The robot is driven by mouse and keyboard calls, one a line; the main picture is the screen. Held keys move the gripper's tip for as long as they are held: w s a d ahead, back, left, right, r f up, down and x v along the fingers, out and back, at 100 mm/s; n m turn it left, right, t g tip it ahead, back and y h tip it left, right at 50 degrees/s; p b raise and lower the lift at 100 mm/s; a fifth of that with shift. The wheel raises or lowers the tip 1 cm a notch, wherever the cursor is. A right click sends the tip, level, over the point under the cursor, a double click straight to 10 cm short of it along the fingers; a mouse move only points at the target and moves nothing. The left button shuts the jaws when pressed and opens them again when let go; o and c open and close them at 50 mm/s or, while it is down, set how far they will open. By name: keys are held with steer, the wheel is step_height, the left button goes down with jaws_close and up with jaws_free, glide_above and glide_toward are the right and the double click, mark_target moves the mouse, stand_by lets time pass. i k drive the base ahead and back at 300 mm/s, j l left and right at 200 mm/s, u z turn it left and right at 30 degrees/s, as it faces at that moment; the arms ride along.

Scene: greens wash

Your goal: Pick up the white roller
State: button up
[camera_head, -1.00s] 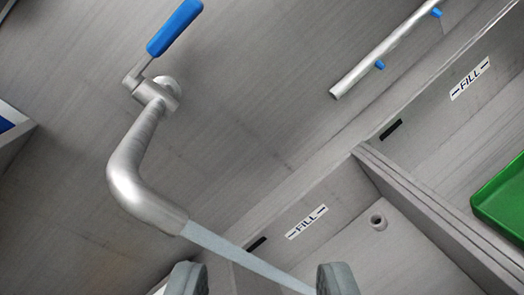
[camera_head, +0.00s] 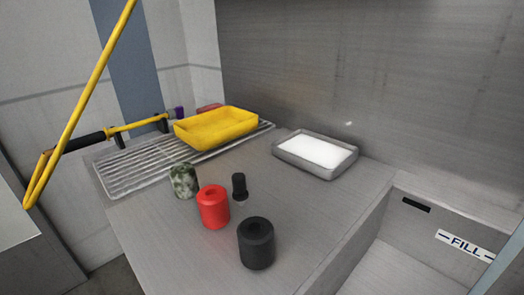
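No plainly white roller shows. Several short upright cylinders stand on the steel counter (camera_head: 165,240). One is mottled pale and dark green (camera_head: 184,181), at the left. A red one (camera_head: 213,206) with a hole in its top stands beside it. A larger black one (camera_head: 256,243), also with a hole, is nearest. A small, slim black piece (camera_head: 239,187) stands behind the red and black ones. My gripper is not in view.
A yellow tray (camera_head: 215,127) sits on a ribbed drainer at the back left. A grey tray with white contents (camera_head: 285,158) stands at the back right. A sink basin marked FILL (camera_head: 462,244) lies at the right. A yellow hose arm (camera_head: 88,83) rises at the left.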

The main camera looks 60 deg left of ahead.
mark_target(182, 175)
steer(key=u, duration=0.4)
steer(key=k+u, duration=0.15)
steer(key=u, duration=0.65)
steer(key=k+j+u, duration=0.1)
steer(key=u, duration=0.25)
